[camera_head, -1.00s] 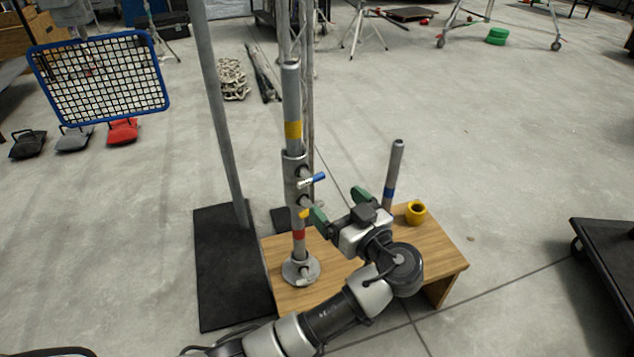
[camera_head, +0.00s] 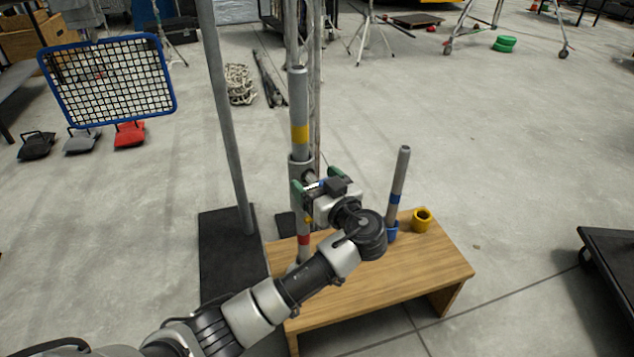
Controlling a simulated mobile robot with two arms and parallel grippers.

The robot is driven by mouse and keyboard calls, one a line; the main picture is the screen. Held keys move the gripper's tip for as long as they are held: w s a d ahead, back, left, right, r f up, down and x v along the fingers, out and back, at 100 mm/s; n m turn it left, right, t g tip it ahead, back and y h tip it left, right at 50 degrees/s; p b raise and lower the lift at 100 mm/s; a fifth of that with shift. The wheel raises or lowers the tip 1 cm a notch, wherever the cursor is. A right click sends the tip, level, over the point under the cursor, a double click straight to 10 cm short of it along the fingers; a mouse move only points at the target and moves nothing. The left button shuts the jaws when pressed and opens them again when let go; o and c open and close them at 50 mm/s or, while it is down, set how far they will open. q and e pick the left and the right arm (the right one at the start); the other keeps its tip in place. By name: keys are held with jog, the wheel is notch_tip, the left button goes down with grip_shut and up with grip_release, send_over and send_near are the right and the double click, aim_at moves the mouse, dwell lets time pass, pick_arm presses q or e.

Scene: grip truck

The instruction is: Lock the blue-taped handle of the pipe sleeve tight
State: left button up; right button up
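The grey pipe sleeve (camera_head: 295,171) is around an upright pipe (camera_head: 299,95) on the wooden bench. Its blue-taped handle (camera_head: 319,184) sticks out to the right and is mostly hidden by my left gripper. My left gripper (camera_head: 311,182) is at the sleeve's side. Its green-padded fingers look apart, with part of the handle between them; contact cannot be made out. The sleeve's lower part is partly covered by the gripper. My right gripper is not in view.
On the wooden bench (camera_head: 420,265), a pipe with a blue band (camera_head: 398,175) leans in a blue holder (camera_head: 392,231), beside a yellow cup-like ring (camera_head: 422,220). A grey post (camera_head: 222,110) on a black base plate (camera_head: 228,255) stands left. A black cart (camera_head: 615,255) is at right.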

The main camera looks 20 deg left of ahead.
pick_arm(q)
jog(key=c, duration=0.7)
